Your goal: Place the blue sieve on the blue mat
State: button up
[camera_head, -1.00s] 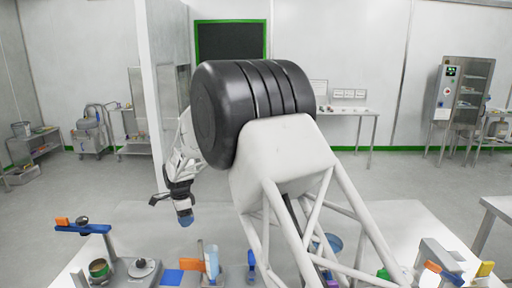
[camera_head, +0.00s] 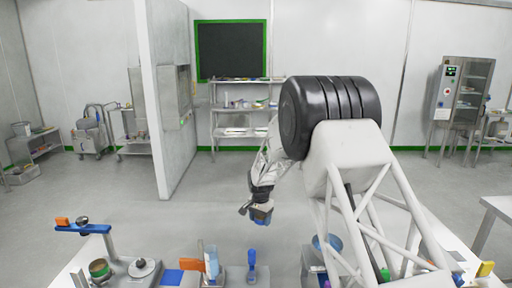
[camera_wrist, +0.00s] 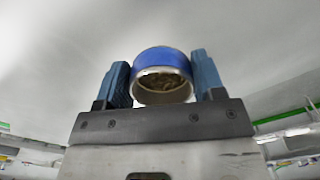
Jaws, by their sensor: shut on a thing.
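In the wrist view the blue sieve (camera_wrist: 161,57), a short blue ring with a metal rim and a mesh-like inside, is held between the two blue fingers of my gripper (camera_wrist: 160,78). In the head view my gripper (camera_head: 261,214) hangs in the air beyond the work table, pointing down. The sieve cannot be told apart from the blue fingers there. A flat blue square, which looks like the blue mat (camera_head: 173,277), lies on the table at the lower left, nearer than my gripper and to its left. Its near edge is cut off by the frame.
Beside the mat stand an orange-and-clear bottle-like thing (camera_head: 211,262) and a blue-handled tool (camera_head: 252,262). A balance-like device (camera_head: 140,268) and a blue-armed stand (camera_head: 84,228) are at the left. A blue bowl (camera_head: 327,243) sits partly behind my arm.

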jog(key=d+f+n, duration=0.1)
jog(key=d, duration=0.4)
jog(key=d+f+n, duration=0.1)
jog(key=d, duration=0.5)
jog(key=d+f+n, duration=0.1)
jog(key=d+f, duration=0.1)
jog(key=d, duration=0.3)
jog(key=shift+w+d, duration=0.2)
jog(key=shift+w, duration=0.05)
jog(key=shift+r, duration=0.15)
jog(key=s+a+r, duration=0.2)
jog(key=s+r, duration=0.5)
jog(key=r, duration=0.2)
notch_tip(320, 180, up, 8)
jog(key=m, duration=0.1)
send_over(293, 263)
notch_tip(293, 263, down, 14)
jog(key=shift+f, duration=0.1)
jog(key=shift+f, duration=1.9)
